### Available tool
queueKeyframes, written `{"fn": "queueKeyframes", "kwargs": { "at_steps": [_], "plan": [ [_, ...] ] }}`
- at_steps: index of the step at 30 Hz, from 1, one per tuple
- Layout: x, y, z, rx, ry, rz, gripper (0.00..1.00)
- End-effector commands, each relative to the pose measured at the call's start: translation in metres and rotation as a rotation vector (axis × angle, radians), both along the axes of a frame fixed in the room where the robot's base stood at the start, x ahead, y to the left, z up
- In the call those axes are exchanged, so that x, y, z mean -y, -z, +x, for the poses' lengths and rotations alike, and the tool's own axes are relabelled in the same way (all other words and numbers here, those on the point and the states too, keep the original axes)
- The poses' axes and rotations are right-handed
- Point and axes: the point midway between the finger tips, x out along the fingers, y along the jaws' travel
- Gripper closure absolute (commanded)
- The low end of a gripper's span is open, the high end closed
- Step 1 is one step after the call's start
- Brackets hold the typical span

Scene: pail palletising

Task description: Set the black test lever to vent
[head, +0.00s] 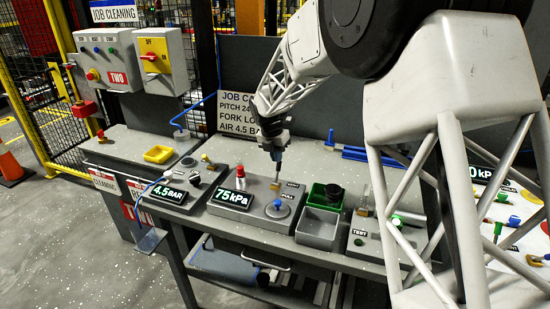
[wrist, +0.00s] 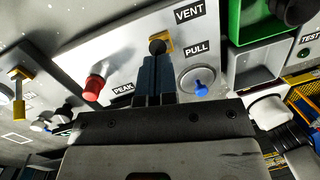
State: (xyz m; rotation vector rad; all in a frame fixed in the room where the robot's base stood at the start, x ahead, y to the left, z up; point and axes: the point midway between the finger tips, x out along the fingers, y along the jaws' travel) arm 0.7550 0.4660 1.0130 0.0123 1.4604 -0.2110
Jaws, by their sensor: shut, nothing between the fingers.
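In the wrist view, a black lever knob (wrist: 157,46) shows just beyond my fingertips, with a yellow base plate (wrist: 166,41) behind it. The VENT label (wrist: 190,13) is just up and right of it. My gripper (wrist: 156,58) is shut with nothing held, its blue fingers pointing at the knob; whether they touch it I cannot tell. The fingers hide the lever's lower part. In the head view my gripper (head: 276,178) points down at the back of the grey 75 kPa panel (head: 248,195), over the lever's place.
A red knob (wrist: 94,87) by the PEAK label stands left of the fingers. A blue knob (wrist: 200,88) on a round PULL disc is to the right. Green (head: 325,196) and grey (head: 317,228) bins stand right of the panel. A TEST panel (head: 370,243) is farther right.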

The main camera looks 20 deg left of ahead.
Motion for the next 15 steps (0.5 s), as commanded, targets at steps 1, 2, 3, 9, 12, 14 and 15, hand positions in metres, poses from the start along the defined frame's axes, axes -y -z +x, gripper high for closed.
{"fn": "queueKeyframes", "kwargs": {
  "at_steps": [1, 2, 3, 9, 12, 14, 15],
  "plan": [
    [0.0, 0.0004, 0.0018, 0.001, 0.0, 0.0, 1.0],
    [-0.0001, 0.0007, 0.003, 0.001, 0.0, 0.0, 1.0],
    [-0.0001, 0.0011, 0.0046, 0.002, 0.0, 0.0, 1.0],
    [-0.0001, 0.0021, 0.0097, 0.003, 0.0, 0.0, 1.0],
    [-0.0001, 0.0024, 0.0106, 0.004, 0.0, -0.001, 1.0],
    [-0.0002, 0.0024, 0.0108, 0.004, 0.0, -0.001, 1.0],
    [-0.0002, 0.0024, 0.0108, 0.004, 0.0, -0.001, 1.0]
  ]
}}
